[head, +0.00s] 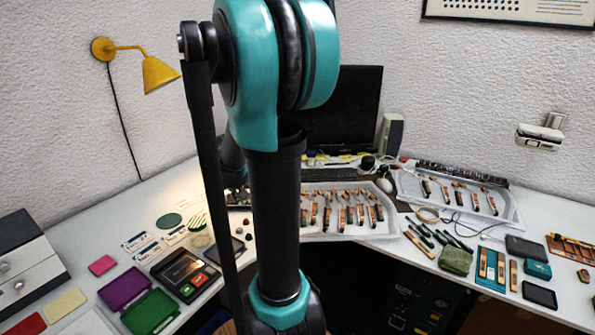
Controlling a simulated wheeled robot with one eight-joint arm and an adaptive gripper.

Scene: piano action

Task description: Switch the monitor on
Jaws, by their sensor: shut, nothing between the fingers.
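The monitor (346,108) stands at the back of the desk, near the corner of the walls. Its screen is dark. My own arm crosses in front of it and hides its left part. Its power button cannot be made out. My gripper does not show in the head view; only links and joints of my arm are visible.
A grey speaker (391,134) stands right of the monitor. White trays (384,228) of piano action parts lie in front. A payment terminal (185,275), purple tray (123,288) and green tray (150,313) lie left. A yellow lamp (160,75) juts from the wall.

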